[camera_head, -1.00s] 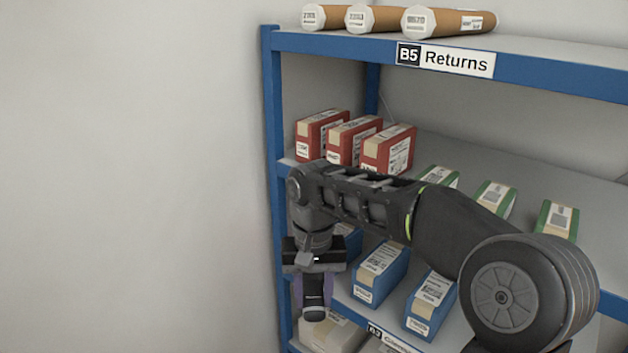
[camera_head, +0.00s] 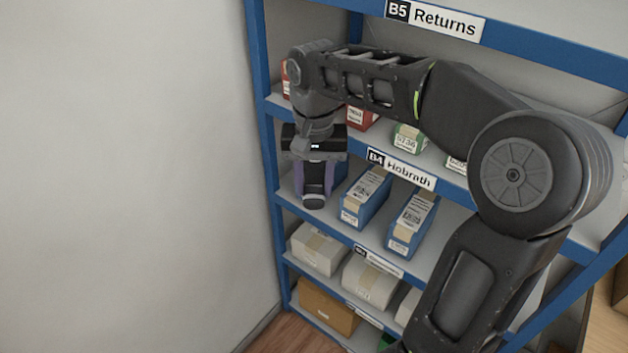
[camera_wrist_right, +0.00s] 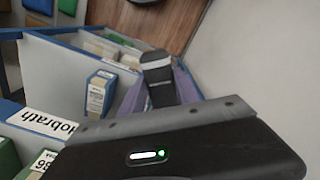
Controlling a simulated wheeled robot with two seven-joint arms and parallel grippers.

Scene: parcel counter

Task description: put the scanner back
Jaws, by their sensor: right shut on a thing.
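My right gripper (camera_head: 314,180) hangs down in front of the shelf rack's left side in the head view. Its two purple fingers are shut on the scanner (camera_head: 313,201), a dark, narrow thing between them with its end pointing down. In the right wrist view the scanner (camera_wrist_right: 158,72) shows as a black piece with a grey band, a purple finger beside it. Much of the scanner is hidden by the fingers and the wrist. My left gripper is in neither view.
A blue-framed shelf rack (camera_head: 262,150) holds red, green, blue, white and brown boxes. The blue boxes (camera_head: 366,196) stand just right of my right gripper. Labels read B5 Returns and B4 Hobrath (camera_head: 402,169). A bare wall (camera_head: 120,170) fills the left.

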